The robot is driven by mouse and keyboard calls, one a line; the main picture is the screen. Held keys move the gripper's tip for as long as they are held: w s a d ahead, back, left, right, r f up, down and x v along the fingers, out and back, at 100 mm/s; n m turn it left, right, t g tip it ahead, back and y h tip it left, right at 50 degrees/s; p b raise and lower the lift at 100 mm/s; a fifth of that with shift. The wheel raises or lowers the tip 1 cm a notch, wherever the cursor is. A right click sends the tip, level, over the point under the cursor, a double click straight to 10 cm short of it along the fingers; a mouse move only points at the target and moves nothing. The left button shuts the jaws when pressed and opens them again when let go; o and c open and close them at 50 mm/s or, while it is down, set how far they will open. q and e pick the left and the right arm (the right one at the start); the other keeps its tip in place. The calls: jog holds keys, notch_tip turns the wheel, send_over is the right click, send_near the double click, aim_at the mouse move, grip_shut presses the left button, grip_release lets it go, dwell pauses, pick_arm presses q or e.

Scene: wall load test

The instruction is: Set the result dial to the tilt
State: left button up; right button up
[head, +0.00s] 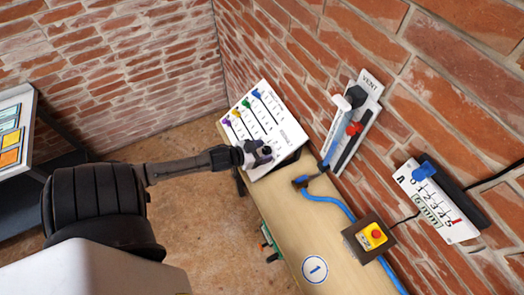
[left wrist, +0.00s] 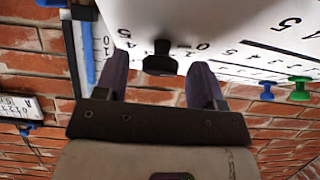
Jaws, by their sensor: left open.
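A white panel (head: 281,122) with numbered slots and coloured knobs stands tilted on the bench by the wall. My left gripper (head: 262,153) is at its lower front edge. In the left wrist view my left gripper (left wrist: 160,80) is open, and a black knob (left wrist: 160,64) on a white face shows between its two fingertips; I cannot tell whether they touch it. A white scale plate marked 0 to 5 mm (head: 432,203) hangs on the wall at right, with a blue part (head: 426,168) near its top and a red mark near the 5. My right gripper is not in view.
A vent slide (head: 369,92) with black and red knobs is on the wall. A yellow box with a red button (head: 373,236) and a blue hose (head: 335,203) are on the wooden bench (head: 284,215). A rack (head: 18,125) stands at left.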

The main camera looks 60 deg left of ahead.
pick_arm(q)
jog(key=c, duration=0.9)
